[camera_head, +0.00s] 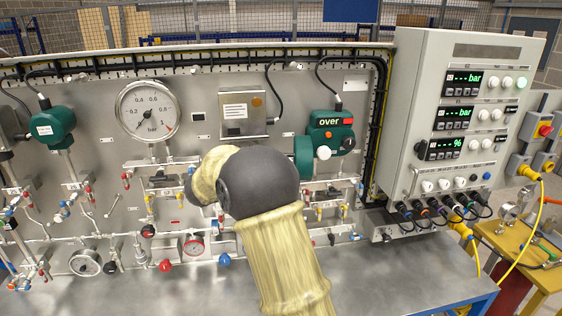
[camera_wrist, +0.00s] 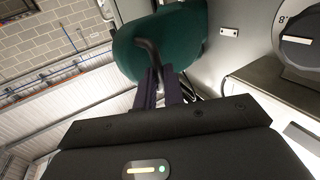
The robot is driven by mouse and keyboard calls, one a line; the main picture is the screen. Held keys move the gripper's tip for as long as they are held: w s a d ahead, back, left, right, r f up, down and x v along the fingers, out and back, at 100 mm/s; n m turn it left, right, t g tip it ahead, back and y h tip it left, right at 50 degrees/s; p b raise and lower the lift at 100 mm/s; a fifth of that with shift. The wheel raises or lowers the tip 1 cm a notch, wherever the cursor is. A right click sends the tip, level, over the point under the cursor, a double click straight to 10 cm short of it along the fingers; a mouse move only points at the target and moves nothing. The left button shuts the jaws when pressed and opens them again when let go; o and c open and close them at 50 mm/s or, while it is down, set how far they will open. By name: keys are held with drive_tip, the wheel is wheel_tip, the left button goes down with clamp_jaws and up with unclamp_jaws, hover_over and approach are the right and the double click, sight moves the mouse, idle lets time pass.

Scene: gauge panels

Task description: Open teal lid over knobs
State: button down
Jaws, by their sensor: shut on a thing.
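In the wrist view a large rounded teal lid (camera_wrist: 188,38) fills the top middle. A dark bent handle (camera_wrist: 149,52) stands in front of it and runs down between the dark fingers of my gripper (camera_wrist: 160,82). My gripper is shut on this handle. The knobs that the lid covers cannot be made out. In the head view my arm hides the gripper. A teal housing marked "over" (camera_head: 331,127) sits on the panel right of my arm, with a teal round part at its left. I cannot tell which teal part the wrist view shows.
A large pressure gauge (camera_head: 148,110) and another teal housing (camera_head: 52,124) are on the panel at left. A grey control box (camera_head: 459,150) with displays, knobs and cables stands at right. Pipes and small valves crowd the lower panel. The metal bench top (camera_head: 390,275) is mostly clear.

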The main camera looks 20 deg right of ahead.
drive_tip(key=shift+w+r, duration=0.25)
drive_tip(key=shift+w, duration=0.2)
drive_tip(key=c, duration=1.7)
unclamp_jaws()
drive_tip(key=shift+d, duration=0.1)
drive_tip(key=shift+c, duration=0.2)
drive_tip(key=shift+o, duration=1.2)
drive_tip(key=shift+w+d+f, duration=0.1)
drive_tip(key=shift+d+f, duration=0.05)
drive_tip(key=shift+d, duration=0.15)
drive_tip(key=s+a+b, duration=0.3)
drive_tip(key=a+b, duration=0.3)
drive_tip(key=a, duration=1.1)
drive_tip(key=shift+s+a+b, duration=0.2)
drive_tip(key=shift+b, duration=0.1)
